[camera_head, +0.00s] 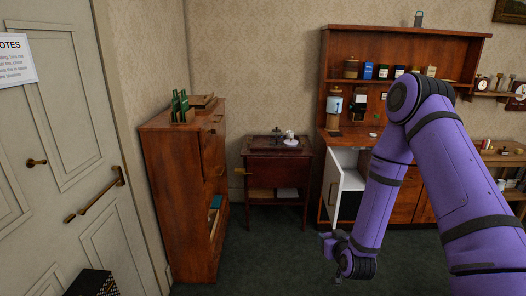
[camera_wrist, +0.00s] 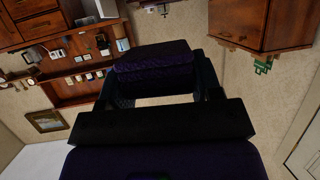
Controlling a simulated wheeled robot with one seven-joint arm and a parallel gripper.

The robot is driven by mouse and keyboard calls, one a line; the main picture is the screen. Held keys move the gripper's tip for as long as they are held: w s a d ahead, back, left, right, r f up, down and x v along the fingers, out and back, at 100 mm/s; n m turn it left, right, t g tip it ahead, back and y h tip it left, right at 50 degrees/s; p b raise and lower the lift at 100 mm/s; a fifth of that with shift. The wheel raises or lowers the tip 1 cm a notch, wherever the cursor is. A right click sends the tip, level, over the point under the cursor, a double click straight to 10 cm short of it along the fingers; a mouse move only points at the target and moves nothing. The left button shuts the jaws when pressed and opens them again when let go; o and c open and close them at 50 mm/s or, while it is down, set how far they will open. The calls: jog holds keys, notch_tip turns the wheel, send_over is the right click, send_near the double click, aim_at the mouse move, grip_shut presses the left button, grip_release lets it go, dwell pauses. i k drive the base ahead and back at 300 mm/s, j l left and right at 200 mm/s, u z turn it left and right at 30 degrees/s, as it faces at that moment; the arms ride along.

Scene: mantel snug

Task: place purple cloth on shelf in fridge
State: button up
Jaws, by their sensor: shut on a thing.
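The purple cloth (camera_wrist: 155,68) shows as a dark purple, patterned, folded bundle in the wrist view. My gripper (camera_wrist: 155,84) is shut on it, with a finger on each side. The fridge's white door (camera_head: 350,190) stands open under the hutch counter, left of my forearm. The gripper is apart from the fridge.
A black box (camera_head: 92,283) is by the door (camera_head: 70,140). The dark green floor (camera_head: 270,255) ahead is clear.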

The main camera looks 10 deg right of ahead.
aim_at(345, 186)
jog(key=i+z, duration=0.3)
jog(key=i, duration=0.2)
jog(key=i+z, duration=0.25)
jog(key=i, duration=0.25)
jog(key=i+j+z, duration=0.3)
jog(key=i, duration=0.15)
jog(key=i+l+z, duration=0.15)
jog(key=i+z, duration=0.2)
jog(key=i, duration=0.3)
jog(key=i+z, duration=0.35)
jog(key=i, duration=0.25)
jog(key=i+l+u, duration=0.2)
jog(key=i+u, duration=0.4)
jog(key=u, duration=0.3)
jog(key=i+l+u, duration=0.1)
jog(key=u, duration=0.35)
jog(key=i+l+u, duration=0.1)
jog(key=l+u, duration=0.15)
jog(key=u, duration=0.2)
